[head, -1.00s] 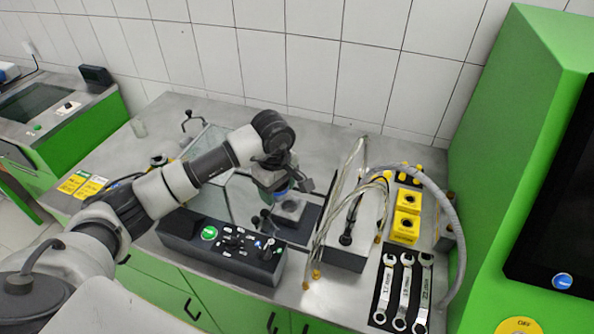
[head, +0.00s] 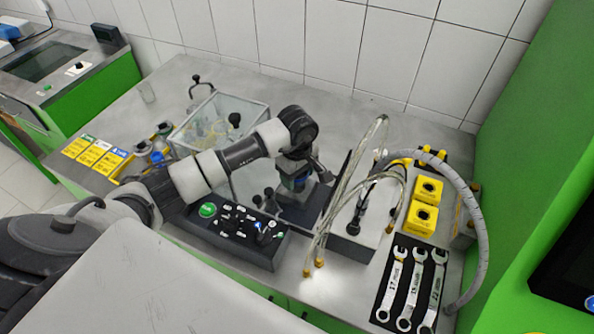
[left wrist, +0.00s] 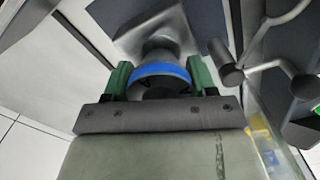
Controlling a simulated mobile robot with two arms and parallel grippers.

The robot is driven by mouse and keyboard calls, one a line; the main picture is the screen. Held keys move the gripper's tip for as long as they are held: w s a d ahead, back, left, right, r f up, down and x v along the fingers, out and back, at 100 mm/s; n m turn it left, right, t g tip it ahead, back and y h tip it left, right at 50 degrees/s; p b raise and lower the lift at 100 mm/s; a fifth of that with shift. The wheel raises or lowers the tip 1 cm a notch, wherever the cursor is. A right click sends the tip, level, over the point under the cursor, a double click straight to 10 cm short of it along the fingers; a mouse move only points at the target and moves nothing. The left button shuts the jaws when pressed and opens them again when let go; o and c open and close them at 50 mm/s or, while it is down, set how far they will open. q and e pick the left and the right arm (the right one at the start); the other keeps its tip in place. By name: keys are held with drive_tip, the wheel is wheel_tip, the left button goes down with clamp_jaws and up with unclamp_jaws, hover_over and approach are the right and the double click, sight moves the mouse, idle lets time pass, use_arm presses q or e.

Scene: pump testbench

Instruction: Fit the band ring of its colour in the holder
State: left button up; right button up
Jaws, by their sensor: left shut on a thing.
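My left gripper (head: 297,183) is over the testbench, its jaws pointing down at the grey holder (head: 300,212). In the left wrist view its green fingers (left wrist: 160,80) are shut on a blue band ring (left wrist: 160,72), one finger on each side. In the left wrist view the grey holder (left wrist: 165,25) lies straight beyond the ring. The gripper hides the holder's opening, and I cannot tell whether the ring touches it. My right gripper is not in view.
A black control box (head: 235,235) stands in front of the holder. Hoses (head: 330,225) and yellow blocks (head: 428,190) are to the right, with wrenches (head: 412,285) nearer.

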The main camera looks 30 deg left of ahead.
use_arm(q)
drive_tip(key=shift+s, duration=0.1)
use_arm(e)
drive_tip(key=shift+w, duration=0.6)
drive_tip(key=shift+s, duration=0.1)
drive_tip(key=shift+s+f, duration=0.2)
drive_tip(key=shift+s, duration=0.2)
use_arm(q)
drive_tip(key=shift+f+b, duration=0.1)
drive_tip(key=shift+b, duration=0.45)
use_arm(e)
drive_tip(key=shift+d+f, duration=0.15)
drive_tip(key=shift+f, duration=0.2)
use_arm(q)
drive_tip(key=shift+f, duration=0.2)
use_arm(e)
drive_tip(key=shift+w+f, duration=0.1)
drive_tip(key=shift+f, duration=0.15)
use_arm(q)
drive_tip(key=shift+f+b, duration=0.9)
drive_tip(key=shift+b, duration=0.2)
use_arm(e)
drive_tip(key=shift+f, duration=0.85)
